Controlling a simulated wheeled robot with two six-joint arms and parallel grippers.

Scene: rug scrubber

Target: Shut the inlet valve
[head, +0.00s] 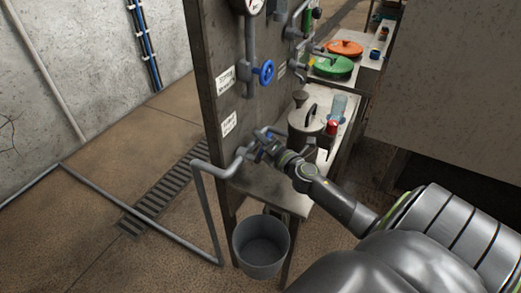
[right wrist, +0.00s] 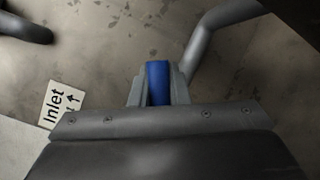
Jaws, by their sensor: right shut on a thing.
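The inlet valve has a blue handle (right wrist: 158,83), held between the two fingers of my right gripper (right wrist: 158,92) in the right wrist view. The gripper hides most of the valve, so the handle's angle is hard to tell. My left gripper is not in view.
A grey bucket (head: 261,246) stands below my right arm. A lidded pot (head: 304,122) and a red-topped item (head: 332,127) are on the bench behind. A floor grate (head: 160,198) lies left.

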